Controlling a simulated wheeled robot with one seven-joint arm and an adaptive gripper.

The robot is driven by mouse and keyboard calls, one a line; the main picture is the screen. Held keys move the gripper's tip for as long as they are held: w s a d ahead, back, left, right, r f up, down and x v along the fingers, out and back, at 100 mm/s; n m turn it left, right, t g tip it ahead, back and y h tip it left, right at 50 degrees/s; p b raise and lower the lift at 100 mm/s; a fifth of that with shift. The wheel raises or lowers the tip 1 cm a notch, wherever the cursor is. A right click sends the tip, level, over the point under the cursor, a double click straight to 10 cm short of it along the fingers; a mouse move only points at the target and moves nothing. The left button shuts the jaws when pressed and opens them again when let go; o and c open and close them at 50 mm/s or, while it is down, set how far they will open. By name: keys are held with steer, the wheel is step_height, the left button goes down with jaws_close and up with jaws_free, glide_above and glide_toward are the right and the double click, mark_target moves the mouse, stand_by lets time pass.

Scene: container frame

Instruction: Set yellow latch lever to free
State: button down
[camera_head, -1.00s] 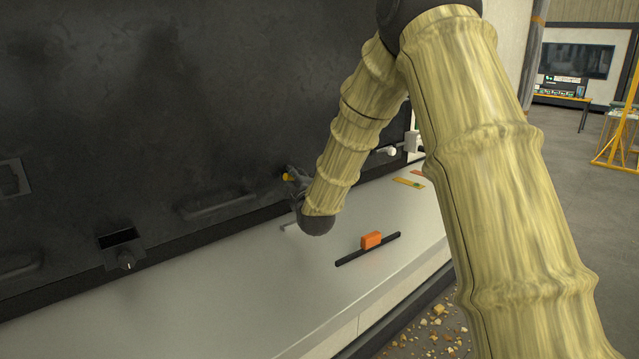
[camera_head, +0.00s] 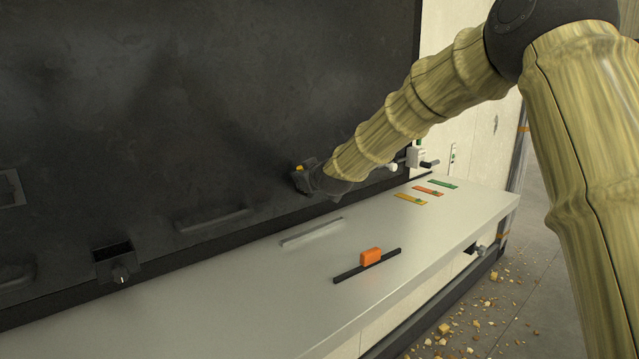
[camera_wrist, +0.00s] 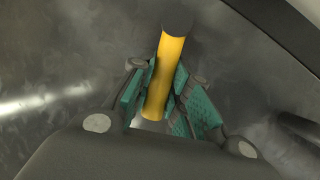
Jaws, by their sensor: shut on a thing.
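The yellow latch lever (camera_wrist: 163,78) shows in the wrist view as a yellow bar with a dark end at the top. My gripper (camera_wrist: 160,97) is shut on it, with a green pad against each side of the bar. In the head view, my gripper (camera_head: 304,179) is at the dark upright panel, low and toward its right part. Only a small yellow bit of the lever (camera_head: 299,168) shows there. The lever's mount is hidden behind my gripper, and I cannot tell its setting.
An orange block slider (camera_head: 370,257) sits on a black rail on the pale counter (camera_head: 230,290). A grey bar (camera_head: 312,232) lies behind it. Yellow, orange and green strips (camera_head: 428,191) are at the right. A knob (camera_head: 121,274) is at the left.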

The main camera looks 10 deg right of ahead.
steer(key=shift+w+d+r+m+g+y+b, duration=0.2)
steer(key=shift+w+d+m+g+y, duration=0.15)
steer(key=shift+m, duration=0.3)
steer(key=shift+w+d+r+m+g+y+b, duration=0.15)
steer(key=shift+w+d+r+m+g+y, duration=0.2)
steer(key=shift+m, duration=0.3)
steer(key=shift+s+d+f, duration=0.1)
steer(key=shift+s+d, duration=0.05)
steer(key=c, duration=1.3)
jaws_free()
steer(key=shift+c, duration=0.2)
steer(key=shift+f, duration=0.15)
steer(key=shift+s, duration=0.15)
steer(key=v, duration=1.1)
steer(key=shift+s+d, duration=0.15)
steer(key=shift+s, duration=0.2)
